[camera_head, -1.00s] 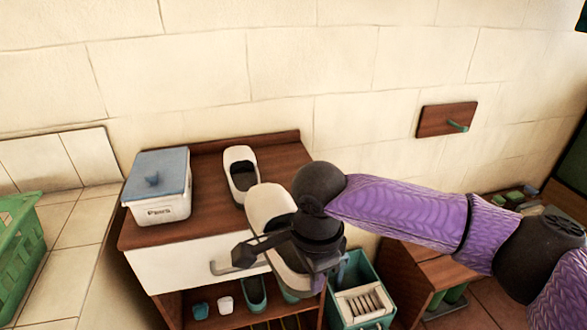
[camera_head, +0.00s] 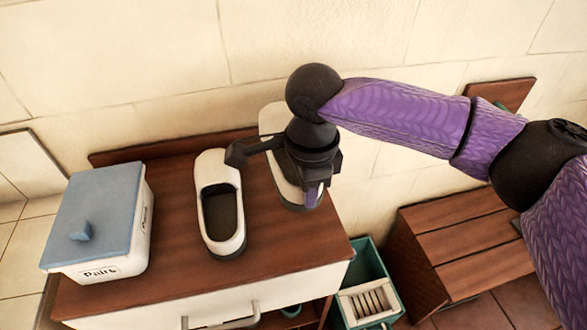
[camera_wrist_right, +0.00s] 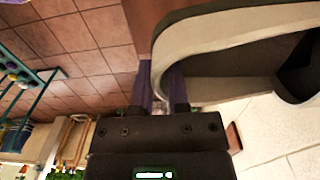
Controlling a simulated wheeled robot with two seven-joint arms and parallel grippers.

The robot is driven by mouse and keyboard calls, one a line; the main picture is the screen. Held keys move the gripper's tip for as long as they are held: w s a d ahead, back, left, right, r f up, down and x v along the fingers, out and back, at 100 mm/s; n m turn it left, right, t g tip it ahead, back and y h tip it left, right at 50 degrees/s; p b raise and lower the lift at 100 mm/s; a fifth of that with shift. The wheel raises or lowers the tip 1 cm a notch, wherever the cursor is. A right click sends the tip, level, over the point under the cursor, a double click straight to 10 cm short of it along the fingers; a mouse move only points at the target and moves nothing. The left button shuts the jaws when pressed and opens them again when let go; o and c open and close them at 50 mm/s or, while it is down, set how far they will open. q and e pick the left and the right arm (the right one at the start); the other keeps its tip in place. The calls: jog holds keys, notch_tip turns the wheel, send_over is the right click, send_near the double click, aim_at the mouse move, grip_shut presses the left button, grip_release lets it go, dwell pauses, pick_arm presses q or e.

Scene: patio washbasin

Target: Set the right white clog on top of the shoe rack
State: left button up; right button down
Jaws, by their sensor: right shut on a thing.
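The right white clog (camera_head: 273,120) is in my right gripper (camera_head: 313,192), behind and left of the wrist, which hides part of it. It is over the right part of the shoe rack's brown wooden top (camera_head: 110,292); I cannot tell whether its sole touches. In the right wrist view, the fingers (camera_wrist_right: 160,88) are shut at the pale rim of the clog (camera_wrist_right: 205,38), with its dark inside to the right. The other white clog (camera_head: 205,165) stands upright on the rack top, just left of the held one. My left gripper is not in view.
A white box with a blue lid (camera_head: 95,215) stands on the rack top at the left. The wall is close behind the rack. A teal crate (camera_head: 367,285) and a brown slatted bench (camera_head: 470,240) are to the right. A drawer front (camera_head: 275,292) is below the top.

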jog(key=f+b, duration=0.1)
jog(key=f, duration=0.2)
jog(key=f+b, duration=0.1)
jog(key=f, duration=0.2)
jog(key=f+b, duration=0.1)
jog(key=f, duration=0.2)
jog(key=shift+s+f, duration=0.3)
jog(key=shift+f, duration=0.05)
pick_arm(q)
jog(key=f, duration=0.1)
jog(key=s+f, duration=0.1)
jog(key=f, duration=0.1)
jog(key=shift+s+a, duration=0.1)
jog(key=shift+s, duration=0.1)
pick_arm(e)
jog(key=shift+r, duration=0.15)
jog(key=c, duration=0.6)
grip_release()
notch_tip(320, 180, up, 12)
jog(key=p, duration=0.3)
jog(key=shift+p, duration=0.4)
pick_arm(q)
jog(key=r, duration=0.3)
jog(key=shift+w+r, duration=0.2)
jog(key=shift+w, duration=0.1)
